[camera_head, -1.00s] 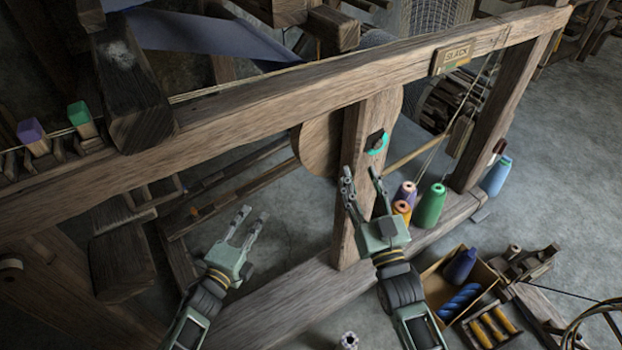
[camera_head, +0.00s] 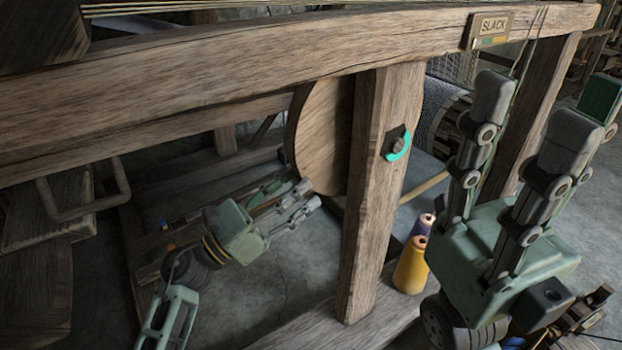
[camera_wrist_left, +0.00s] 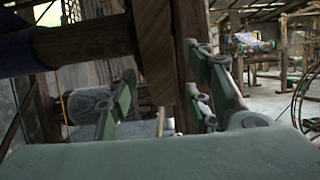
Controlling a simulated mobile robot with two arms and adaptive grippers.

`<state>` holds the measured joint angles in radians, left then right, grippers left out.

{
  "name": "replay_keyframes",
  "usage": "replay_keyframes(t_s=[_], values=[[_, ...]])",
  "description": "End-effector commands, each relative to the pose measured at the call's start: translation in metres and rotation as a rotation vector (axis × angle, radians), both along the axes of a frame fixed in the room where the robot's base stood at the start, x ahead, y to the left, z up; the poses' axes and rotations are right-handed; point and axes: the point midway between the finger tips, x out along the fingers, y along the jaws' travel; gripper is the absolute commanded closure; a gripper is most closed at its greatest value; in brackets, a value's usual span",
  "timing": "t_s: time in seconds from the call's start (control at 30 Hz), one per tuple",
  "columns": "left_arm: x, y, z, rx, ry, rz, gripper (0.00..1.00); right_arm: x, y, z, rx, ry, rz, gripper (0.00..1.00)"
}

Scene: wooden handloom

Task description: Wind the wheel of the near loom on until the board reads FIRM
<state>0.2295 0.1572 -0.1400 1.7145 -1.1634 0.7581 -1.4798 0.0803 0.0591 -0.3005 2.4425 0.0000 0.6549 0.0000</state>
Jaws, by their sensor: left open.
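The board (camera_head: 490,29) on the top beam reads SLACK, with a coloured strip under the word. The wheel is a round wooden disc (camera_head: 318,135), partly hidden behind the post (camera_head: 378,190). My left gripper (camera_head: 303,192) is open at the wheel's lower rim. In the left wrist view, the wheel's edge (camera_wrist_left: 156,50) stands between the two sides of the open fingers (camera_wrist_left: 160,78); I cannot tell whether they touch it. My right gripper (camera_head: 530,120) is raised at the right, fingers apart, with nothing seen between them.
A dark knob with a teal arc (camera_head: 398,146) sits on the post. Yellow (camera_head: 411,266) and purple (camera_head: 423,226) thread cones stand on the lower beam to its right. The long top beam (camera_head: 200,85) crosses above my left gripper. Grey floor shows below.

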Motion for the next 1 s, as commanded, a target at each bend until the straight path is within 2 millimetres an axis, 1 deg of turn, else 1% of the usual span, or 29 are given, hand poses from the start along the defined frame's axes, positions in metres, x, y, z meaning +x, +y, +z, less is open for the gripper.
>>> replay_keyframes(t_s=[0.03,0.1,0.3,0.63,1.0], values=[[0.005,-0.007,0.003,-0.003,0.000,-0.002,0.54,-0.001,0.000,-0.001,0.000,-0.005,-0.001,0.60],[0.011,-0.016,0.007,-0.003,-0.001,-0.001,0.54,-0.001,0.000,0.000,-0.001,-0.012,-0.001,0.60],[0.022,-0.032,0.015,-0.003,0.003,-0.001,0.54,-0.002,0.001,0.002,-0.002,-0.021,-0.002,0.60],[0.024,-0.035,0.017,-0.003,0.005,0.001,0.54,-0.002,0.001,0.004,-0.003,-0.023,-0.001,0.60],[0.024,-0.035,0.016,-0.004,0.006,0.000,0.86,-0.002,0.001,0.004,-0.002,-0.023,-0.001,0.60]])
